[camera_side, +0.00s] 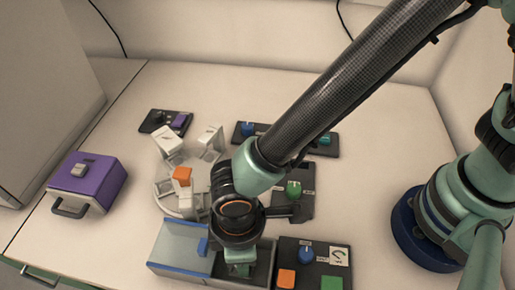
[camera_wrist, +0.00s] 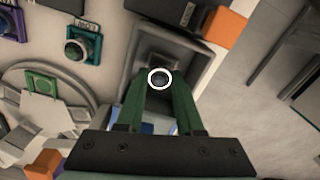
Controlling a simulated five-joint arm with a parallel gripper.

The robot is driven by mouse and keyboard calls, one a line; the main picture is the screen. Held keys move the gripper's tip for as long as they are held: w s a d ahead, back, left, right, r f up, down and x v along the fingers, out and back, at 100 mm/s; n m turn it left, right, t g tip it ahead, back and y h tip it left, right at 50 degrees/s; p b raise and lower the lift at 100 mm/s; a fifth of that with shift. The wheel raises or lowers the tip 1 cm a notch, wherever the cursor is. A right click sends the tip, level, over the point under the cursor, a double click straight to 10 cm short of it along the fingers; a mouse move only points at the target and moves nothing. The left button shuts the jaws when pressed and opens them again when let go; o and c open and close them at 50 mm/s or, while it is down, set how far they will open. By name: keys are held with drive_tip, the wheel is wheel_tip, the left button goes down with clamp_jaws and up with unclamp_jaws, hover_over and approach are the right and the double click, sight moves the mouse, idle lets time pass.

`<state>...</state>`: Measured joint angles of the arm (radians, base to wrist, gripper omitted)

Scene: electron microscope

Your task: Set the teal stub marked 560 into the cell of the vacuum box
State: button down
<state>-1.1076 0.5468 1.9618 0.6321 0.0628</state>
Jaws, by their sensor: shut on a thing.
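My gripper (camera_wrist: 160,80) has green fingers shut on a small round stub (camera_wrist: 158,77) with a pale ring. Its mark and teal colour cannot be made out. In the wrist view the stub is over or inside the grey-walled open cell of the vacuum box (camera_wrist: 203,62); I cannot tell whether it touches the floor. In the side view the box (camera_side: 168,268) stands at the front with a clear, blue-edged lid over its left part. My gripper (camera_side: 238,268) reaches down into its open right part, and the wrist hides the stub there.
A dark panel with a blue knob (camera_side: 306,254) and an orange block (camera_side: 286,279) stands close right of the box. A white round stand (camera_side: 165,190) with upright parts is behind. A purple box (camera_side: 88,182) is at left. Bare table lies between them.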

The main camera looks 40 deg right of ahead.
drive_tip(key=shift+f, duration=0.25)
idle(0.5)
idle(0.6)
drive_tip(key=shift+c, duration=0.8)
unclamp_jaws()
drive_tip(key=shift+o, duration=0.2)
drive_tip(key=shift+r, duration=3.75)
drive_tip(key=w+d+r+m+t+y, duration=0.1)
drive_tip(key=w+d+r+m, duration=0.2)
drive_tip(key=w+d+r, duration=0.3)
drive_tip(key=w+d+r+m+t, duration=0.1)
drive_tip(key=w+d+r+m, duration=0.15)
drive_tip(key=w+d, duration=0.4)
drive_tip(key=d+r+m+t, duration=0.1)
drive_tip(key=d+r+m, duration=0.2)
drive_tip(key=d, duration=0.8)
drive_tip(key=s+d+r+m+t+h, duration=0.1)
drive_tip(key=d+r+m+t, duration=0.1)
drive_tip(key=d, duration=0.9)
drive_tip(key=shift+s+d+r+m+t, duration=0.25)
drive_tip(key=shift+d+r+m+t, duration=0.05)
drive_tip(key=shift+r+m, duration=0.5)
